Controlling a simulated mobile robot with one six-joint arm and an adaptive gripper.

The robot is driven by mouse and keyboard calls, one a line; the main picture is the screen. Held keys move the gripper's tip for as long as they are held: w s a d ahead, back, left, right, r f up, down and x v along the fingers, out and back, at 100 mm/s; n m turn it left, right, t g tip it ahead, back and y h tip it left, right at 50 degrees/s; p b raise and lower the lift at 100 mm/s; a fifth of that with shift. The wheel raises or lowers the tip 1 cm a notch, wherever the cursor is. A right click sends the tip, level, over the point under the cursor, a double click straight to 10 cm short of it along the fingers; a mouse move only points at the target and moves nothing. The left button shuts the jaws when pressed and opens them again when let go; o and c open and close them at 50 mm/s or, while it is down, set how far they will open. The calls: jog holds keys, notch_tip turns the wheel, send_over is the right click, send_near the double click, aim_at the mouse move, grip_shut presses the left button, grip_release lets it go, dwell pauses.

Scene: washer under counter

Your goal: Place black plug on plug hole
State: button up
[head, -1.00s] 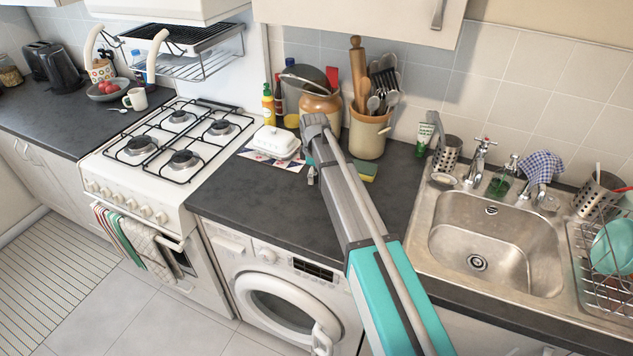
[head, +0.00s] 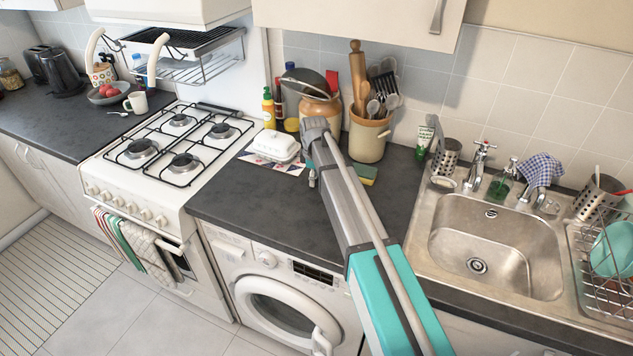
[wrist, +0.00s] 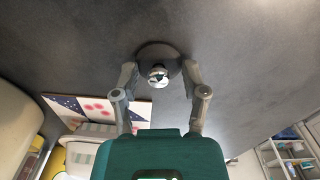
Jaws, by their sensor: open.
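The plug hole (head: 478,266) is a round metal drain in the floor of the steel sink (head: 440,255), at the right of the head view. In the wrist view, a dark round disc with a shiny metal knob, which looks like the black plug (wrist: 152,50), is on the grey counter. My gripper (wrist: 160,76) is open, with one finger on each side of the knob. Whether the fingers touch it is not clear. In the head view my gripper (head: 312,179) is low over the counter left of the sink; my arm hides the plug there.
A white butter dish (head: 275,146) on a patterned mat stands close to my gripper. A sponge (head: 366,174) and a utensil crock (head: 368,138) are behind my arm. The tap (head: 480,160) rises behind the sink; a dish rack (head: 600,275) is at its right. The front counter is clear.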

jog(key=shift+s, duration=0.2)
grip_shut()
jog(key=shift+r, duration=0.15)
jog(key=shift+w+r+p, duration=0.15)
jog(key=shift+r+p, duration=0.2)
jog(key=shift+p, duration=0.25)
notch_tip(320, 180, up, 2)
jog(key=shift+r+p, duration=0.2)
jog(key=shift+p, duration=0.95)
jog(key=s+d+r+p, duration=0.4)
jog(key=s+r+p, duration=0.5)
jog(key=s, duration=0.4)
jog(key=shift+s+r, duration=0.25)
